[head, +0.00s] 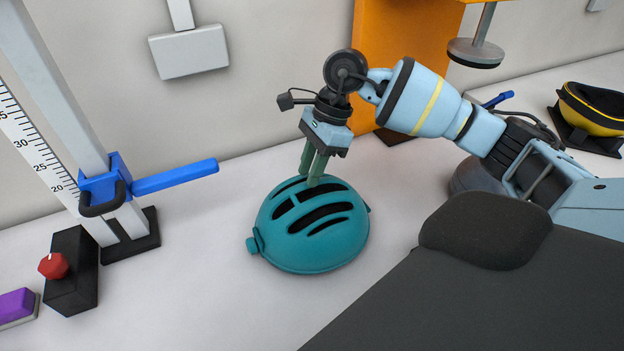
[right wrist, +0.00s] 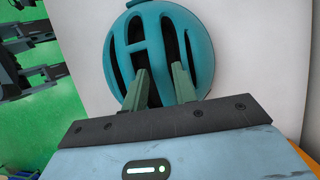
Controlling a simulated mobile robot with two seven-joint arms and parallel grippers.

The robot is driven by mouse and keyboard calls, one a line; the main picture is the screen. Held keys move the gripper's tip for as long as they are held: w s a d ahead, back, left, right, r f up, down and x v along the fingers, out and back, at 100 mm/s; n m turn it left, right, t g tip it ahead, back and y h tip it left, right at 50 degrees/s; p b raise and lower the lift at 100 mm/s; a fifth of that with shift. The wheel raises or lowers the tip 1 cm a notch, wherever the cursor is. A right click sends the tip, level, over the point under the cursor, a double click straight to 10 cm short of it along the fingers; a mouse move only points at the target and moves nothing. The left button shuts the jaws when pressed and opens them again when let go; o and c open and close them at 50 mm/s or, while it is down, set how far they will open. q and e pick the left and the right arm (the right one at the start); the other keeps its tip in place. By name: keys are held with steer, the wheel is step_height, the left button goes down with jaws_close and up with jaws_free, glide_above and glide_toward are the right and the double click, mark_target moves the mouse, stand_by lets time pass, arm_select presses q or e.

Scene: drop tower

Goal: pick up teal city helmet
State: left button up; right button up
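The teal helmet (head: 318,238) sits dome up on the pale table in the middle of the head view, with dark vent slots on top. It also fills the top of the right wrist view (right wrist: 118,48). My right gripper (head: 314,178) comes down from above, its green fingers at the helmet's top among the vents. In the right wrist view the two fingers (right wrist: 162,72) stand apart, with a teal strip of shell between them. Whether the tips press on the shell is hard to tell. My left gripper is out of view.
A height gauge with a blue arm (head: 175,177) stands left of the helmet. A black box with a red knob (head: 53,266) and a purple block (head: 16,305) lie further left. An orange panel (head: 395,40) stands behind. A yellow helmet (head: 592,115) is at far right.

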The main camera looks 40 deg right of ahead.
mark_target(303, 185)
steer(key=shift+x, duration=2.15)
steer(key=shift+a+r, duration=0.1)
steer(key=shift+a, duration=0.05)
jaws_close()
